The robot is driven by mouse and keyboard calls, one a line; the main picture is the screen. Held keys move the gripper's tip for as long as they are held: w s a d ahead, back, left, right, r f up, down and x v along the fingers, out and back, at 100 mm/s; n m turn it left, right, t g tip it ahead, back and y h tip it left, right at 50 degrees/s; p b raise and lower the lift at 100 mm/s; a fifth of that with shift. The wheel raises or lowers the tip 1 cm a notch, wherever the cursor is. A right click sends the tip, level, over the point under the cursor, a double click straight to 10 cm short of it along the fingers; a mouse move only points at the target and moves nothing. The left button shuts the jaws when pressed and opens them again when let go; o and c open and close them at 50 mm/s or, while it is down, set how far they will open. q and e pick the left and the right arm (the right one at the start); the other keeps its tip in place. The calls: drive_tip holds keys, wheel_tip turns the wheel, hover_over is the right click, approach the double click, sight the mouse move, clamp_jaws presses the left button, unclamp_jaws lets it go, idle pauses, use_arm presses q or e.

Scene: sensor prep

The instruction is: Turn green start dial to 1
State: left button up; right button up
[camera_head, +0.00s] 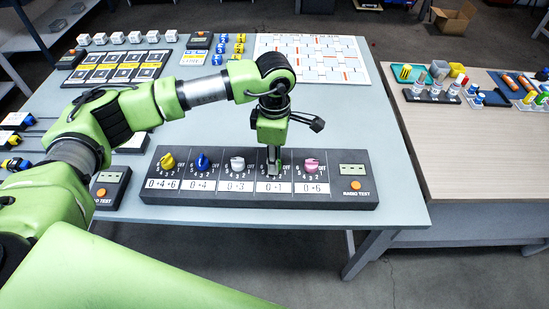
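A black dial panel (368,196) lies near the front edge of the grey table. It bears a row of dials: yellow (168,161), blue (202,161), white (237,164) and pink (311,165). My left gripper (273,168) points straight down over the fourth dial place, between the white and pink dials. The label below it (273,187) reads 0, an arrow or mark, and 1. The gripper covers the dial there, so I cannot see a green dial or its setting. The fingers look close together; their grip on the dial is hidden. My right gripper is out of view.
A small screen with an orange button (355,185) sits at the panel's right end. A smaller box (110,187) stands left of the panel. A white grid board (318,58) and black trays (117,66) lie behind. The table is clear right of the panel.

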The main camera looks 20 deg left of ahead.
use_arm(q)
drive_tip(key=o, duration=0.4)
drive_tip(key=shift+r, duration=0.1)
wheel_tip(320, 180, up, 12)
idle(0.4)
idle(0.4)
